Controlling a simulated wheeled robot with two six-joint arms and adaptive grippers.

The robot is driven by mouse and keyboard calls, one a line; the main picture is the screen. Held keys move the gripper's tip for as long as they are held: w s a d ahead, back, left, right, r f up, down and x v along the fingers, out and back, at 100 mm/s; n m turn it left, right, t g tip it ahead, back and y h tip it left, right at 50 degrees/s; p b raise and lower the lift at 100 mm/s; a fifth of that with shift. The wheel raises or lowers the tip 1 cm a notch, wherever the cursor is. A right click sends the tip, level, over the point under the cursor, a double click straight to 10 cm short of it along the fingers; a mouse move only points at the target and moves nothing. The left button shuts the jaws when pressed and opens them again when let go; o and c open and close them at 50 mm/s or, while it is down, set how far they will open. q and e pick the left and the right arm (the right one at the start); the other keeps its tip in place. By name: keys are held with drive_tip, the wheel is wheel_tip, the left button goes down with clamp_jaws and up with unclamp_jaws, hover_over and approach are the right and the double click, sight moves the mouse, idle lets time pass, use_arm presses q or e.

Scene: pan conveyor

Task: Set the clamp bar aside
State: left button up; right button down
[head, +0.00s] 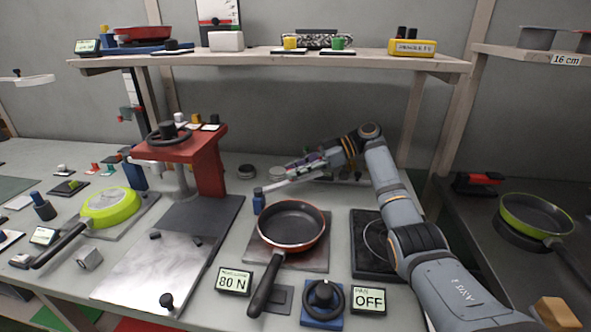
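A light grey bar with a blue end piece, which looks like the clamp bar (293,181), lies slantwise behind the red pan (292,226), its blue end to the left. My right arm comes in from the right and bends back to the left. My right gripper (296,168) is at the bar, fingers pointing left, overlapping it in the picture. The fingers are small and dark against the bar, so I cannot tell whether they grip it or are only close above it. My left gripper is out of the picture.
A red press (206,160) stands left of the bar. A green pan (110,206) lies at the left. The dial (322,294) and the 80 N display (234,281) sit in front. A black tray (362,264) is beside my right arm. A shelf (270,60) spans above.

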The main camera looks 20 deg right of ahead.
drive_tip(key=c, duration=1.2)
unclamp_jaws()
drive_tip(key=shift+w+f, duration=0.1)
drive_tip(key=shift+o, duration=0.2)
drive_tip(key=v, duration=1.2)
